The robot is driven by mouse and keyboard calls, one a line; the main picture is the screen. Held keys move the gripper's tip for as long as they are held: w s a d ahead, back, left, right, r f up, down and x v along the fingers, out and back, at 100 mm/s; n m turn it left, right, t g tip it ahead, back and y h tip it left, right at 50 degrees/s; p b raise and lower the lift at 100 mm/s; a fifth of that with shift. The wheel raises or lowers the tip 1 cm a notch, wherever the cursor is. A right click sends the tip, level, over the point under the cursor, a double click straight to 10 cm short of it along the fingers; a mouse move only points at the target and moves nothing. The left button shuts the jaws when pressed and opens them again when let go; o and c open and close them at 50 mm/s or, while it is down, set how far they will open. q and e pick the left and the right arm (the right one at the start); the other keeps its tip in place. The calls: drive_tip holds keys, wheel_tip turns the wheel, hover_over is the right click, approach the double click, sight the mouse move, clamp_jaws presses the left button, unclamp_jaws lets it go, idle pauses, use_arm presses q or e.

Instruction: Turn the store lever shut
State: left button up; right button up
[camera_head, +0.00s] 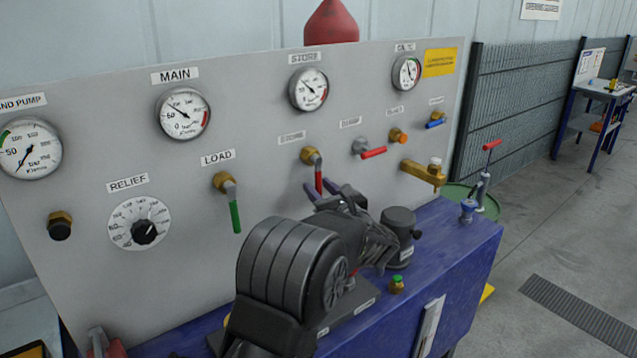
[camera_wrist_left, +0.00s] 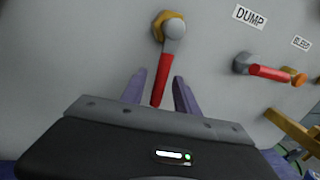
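The store lever (camera_head: 318,178) has a red handle and a brass fitting on the grey panel, below the STORE gauge (camera_head: 309,89). Its handle hangs nearly straight down; it also shows in the left wrist view (camera_wrist_left: 163,83). My left gripper (camera_head: 331,192) is at the lever's lower end. In the left wrist view the purple fingers of my left gripper (camera_wrist_left: 160,90) are apart, one on each side of the red handle in the picture, with gaps on both sides. The handle's lower end lies between the fingers there; exact depth is hard to tell. My right gripper is not in view.
The load lever (camera_head: 235,208), with a green handle, hangs to the left. The red dump lever (camera_head: 371,152) sits close on the right, sideways. A brass outlet (camera_head: 424,171) sticks out further right. A dark cylinder (camera_head: 397,235) stands on the blue bench (camera_head: 455,235).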

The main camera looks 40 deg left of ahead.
use_arm(q)
drive_tip(key=shift+w+a, duration=0.2)
drive_tip(key=shift+a, duration=0.2)
drive_tip(key=shift+c, duration=0.5)
clamp_jaws()
idle(0.7)
